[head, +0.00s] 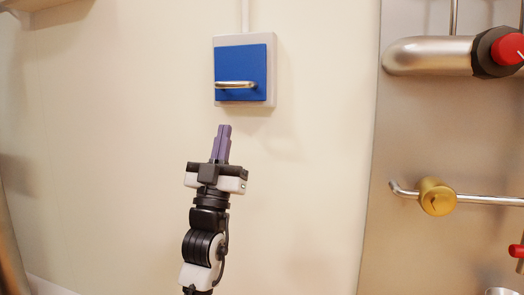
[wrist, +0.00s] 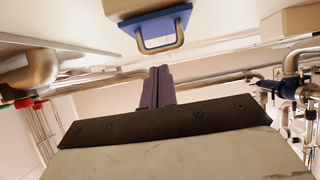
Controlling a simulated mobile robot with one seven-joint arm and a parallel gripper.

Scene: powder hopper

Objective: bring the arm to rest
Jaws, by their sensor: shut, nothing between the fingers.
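My gripper (head: 224,128) points upward in the middle of the head view, with its two purple fingers together and nothing between them. In the wrist view the shut fingertips (wrist: 159,70) stand at the centre. My arm rises from the bottom of the head view, close to straight. The fingertips appear just below a blue panel (head: 231,68) with a metal handle (head: 235,85), apart from it in the picture. The blue panel (wrist: 155,18) and its handle (wrist: 159,43) also show beyond the fingertips in the wrist view.
The blue panel sits on a pale box (head: 271,75) on a cream wall. At right, a metal panel carries a thick steel pipe (head: 430,56) with a red knob (head: 508,49), and a thin pipe with a brass fitting (head: 437,197). The wall left of my arm is clear.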

